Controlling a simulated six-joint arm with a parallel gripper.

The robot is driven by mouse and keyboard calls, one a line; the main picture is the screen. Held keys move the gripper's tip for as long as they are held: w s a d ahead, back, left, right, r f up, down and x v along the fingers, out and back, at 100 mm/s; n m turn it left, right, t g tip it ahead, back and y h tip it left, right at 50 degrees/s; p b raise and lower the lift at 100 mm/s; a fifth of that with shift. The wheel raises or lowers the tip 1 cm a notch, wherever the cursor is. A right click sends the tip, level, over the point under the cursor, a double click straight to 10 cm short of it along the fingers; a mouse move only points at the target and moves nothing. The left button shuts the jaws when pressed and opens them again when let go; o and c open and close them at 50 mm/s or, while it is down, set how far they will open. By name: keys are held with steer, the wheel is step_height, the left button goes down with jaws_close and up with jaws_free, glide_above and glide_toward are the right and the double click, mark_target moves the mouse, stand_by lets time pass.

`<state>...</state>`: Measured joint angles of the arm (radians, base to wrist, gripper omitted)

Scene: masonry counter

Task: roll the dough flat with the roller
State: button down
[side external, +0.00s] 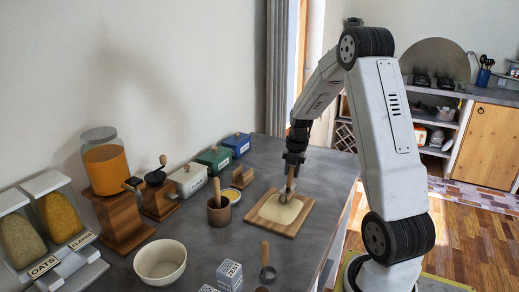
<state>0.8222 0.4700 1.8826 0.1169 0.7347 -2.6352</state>
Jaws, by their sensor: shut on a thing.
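The pale dough (277,213) lies as a thin, flat sheet on a wooden board (294,227) near the right edge of the grey counter. My gripper (291,172) points down over the back part of the board. It is shut on the roller (287,193), whose wooden handle stands up between the fingers. The roller's lower end is at the dough's back edge. It looks to be on or just above the dough; I cannot tell if they touch. The fingers hide part of the handle.
A brown cup (219,211) with a wooden tool and a small yellow-filled dish (232,195) stand left of the board. A white bowl (160,262), a wooden-handled tool (267,262) and a TEST block (229,275) are in front. Boxes, a grinder (158,190) and dispensers line the wall.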

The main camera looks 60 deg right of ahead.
steer(key=shift+a, duration=5.5)
steer(key=shift+w+d, duration=0.25)
steer(key=shift+d, duration=1.4)
steer(key=shift+w+d, duration=0.2)
steer(key=shift+d, duration=1.45)
steer(key=shift+d+f, duration=0.2)
steer(key=shift+d, duration=0.5)
steer(key=shift+d+r, duration=0.1)
steer(key=shift+d, duration=1.05)
steer(key=shift+d+f, duration=0.2)
steer(key=shift+d, duration=0.2)
steer(key=shift+r, duration=4.5)
